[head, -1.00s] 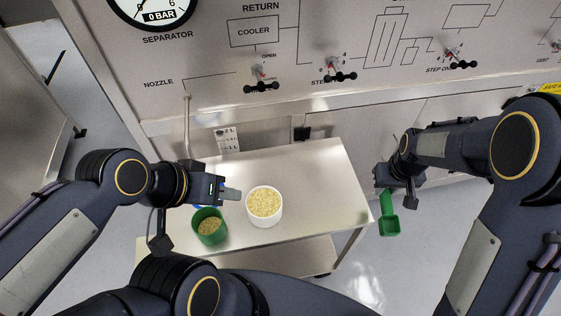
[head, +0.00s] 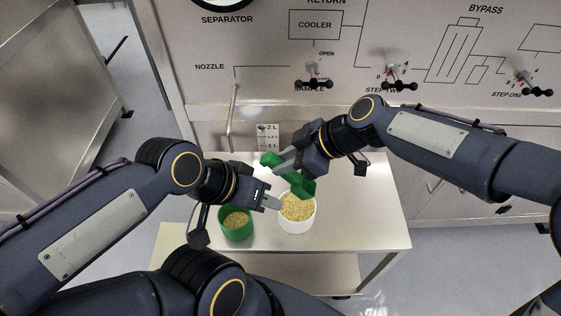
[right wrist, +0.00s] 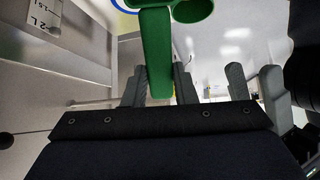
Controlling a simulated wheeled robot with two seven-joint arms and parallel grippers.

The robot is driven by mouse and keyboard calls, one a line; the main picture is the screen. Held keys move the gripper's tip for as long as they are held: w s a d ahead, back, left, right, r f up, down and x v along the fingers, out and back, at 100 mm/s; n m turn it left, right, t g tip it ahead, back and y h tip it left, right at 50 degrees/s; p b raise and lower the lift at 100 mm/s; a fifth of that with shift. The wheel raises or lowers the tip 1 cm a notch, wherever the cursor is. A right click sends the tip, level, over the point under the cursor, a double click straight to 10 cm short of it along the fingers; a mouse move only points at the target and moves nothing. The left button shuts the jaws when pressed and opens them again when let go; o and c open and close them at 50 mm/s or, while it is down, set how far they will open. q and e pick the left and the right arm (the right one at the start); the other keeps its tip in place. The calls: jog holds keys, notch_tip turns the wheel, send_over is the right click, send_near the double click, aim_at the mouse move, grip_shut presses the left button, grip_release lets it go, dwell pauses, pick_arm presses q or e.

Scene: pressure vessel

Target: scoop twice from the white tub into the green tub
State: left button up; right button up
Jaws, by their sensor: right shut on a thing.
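My right gripper (head: 286,160) is shut on the green scoop (head: 301,186). The scoop's bowl is over the white tub (head: 298,226), at its back rim; I cannot tell if it touches the grain. In the right wrist view the scoop's handle (right wrist: 157,60) sits between the fingers. The white tub holds pale yellow grain. The green tub (head: 236,232) stands to its left on the table, with some grain inside. My left gripper (head: 272,202) is empty, beside the white tub's left rim and above the green tub's right side. Its two fingers look apart in the right wrist view (right wrist: 254,82).
The steel table (head: 365,225) is clear to the right of the tubs. The panel (head: 260,85) with valve handles stands behind it. A small level scale (head: 268,137) is at the table's back edge. My two grippers are close together.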

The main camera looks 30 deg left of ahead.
jog(key=shift+s+a+r+n, duration=0.3)
jog(key=shift+s+a, duration=0.15)
jog(key=shift+f+b, duration=1.55)
jog(key=shift+f, duration=1.1)
notch_tip(320, 180, down, 6)
jog(key=b, duration=0.5)
jog(key=shift+r+b, duration=0.1)
jog(key=shift+b, duration=0.3)
jog(key=shift+r, duration=0.1)
